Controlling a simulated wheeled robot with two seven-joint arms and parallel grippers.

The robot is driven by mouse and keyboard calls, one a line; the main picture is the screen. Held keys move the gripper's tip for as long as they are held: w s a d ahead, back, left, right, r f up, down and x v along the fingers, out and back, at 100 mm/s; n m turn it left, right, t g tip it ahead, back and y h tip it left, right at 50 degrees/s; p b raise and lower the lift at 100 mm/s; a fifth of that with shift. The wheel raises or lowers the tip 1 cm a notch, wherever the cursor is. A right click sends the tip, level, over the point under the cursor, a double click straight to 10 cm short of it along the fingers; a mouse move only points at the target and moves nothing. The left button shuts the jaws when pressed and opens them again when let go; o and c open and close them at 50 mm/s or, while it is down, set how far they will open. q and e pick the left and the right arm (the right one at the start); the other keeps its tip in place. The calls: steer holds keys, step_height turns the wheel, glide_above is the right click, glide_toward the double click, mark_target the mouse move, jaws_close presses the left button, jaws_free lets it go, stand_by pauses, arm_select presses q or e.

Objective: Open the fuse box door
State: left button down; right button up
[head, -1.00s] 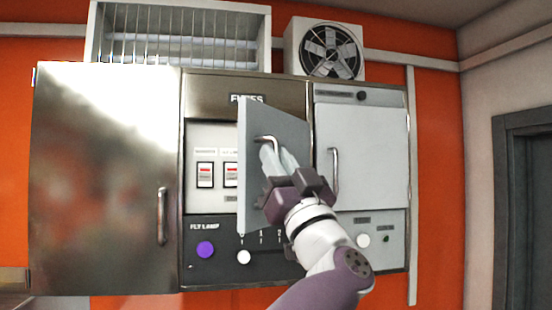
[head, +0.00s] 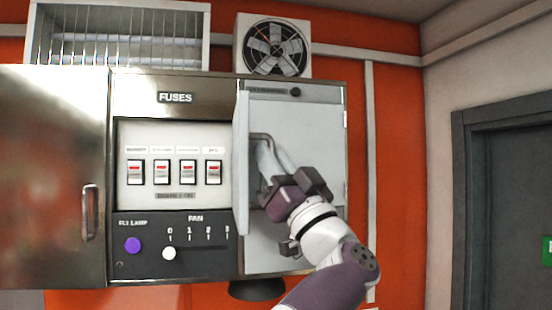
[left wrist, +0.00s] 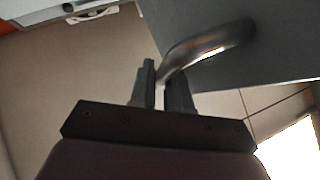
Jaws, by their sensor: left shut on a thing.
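The fuse box door (head: 241,165) stands swung out from the fuse panel, seen nearly edge-on in the head view. Behind the opening, the fuse box (head: 174,166) shows a row of several switches with red marks under a FUSES label. My left gripper (head: 264,170) is shut on the door's curved metal handle (head: 260,137). In the left wrist view the fingers (left wrist: 162,88) close around one end of the handle (left wrist: 208,45), with the grey door face (left wrist: 240,70) behind it. My right gripper is not in view.
A metal cabinet door with a handle (head: 90,212) is on the left. A grey cabinet (head: 310,120) lies behind the open door on the right. A fan (head: 274,46) sits above.

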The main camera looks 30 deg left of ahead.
arm_select(q)
steer(key=shift+s+r, duration=0.25)
steer(key=c, duration=1.2)
jaws_free()
steer(key=shift+a, duration=0.15)
steer(key=shift+w+a, duration=0.15)
steer(key=shift+w, duration=0.05)
steer(key=shift+s, duration=0.15)
steer(key=b+v, duration=0.8)
steer(key=v, duration=0.5)
steer(key=shift+w+a+f, duration=0.15)
steer(key=shift+w, duration=0.1)
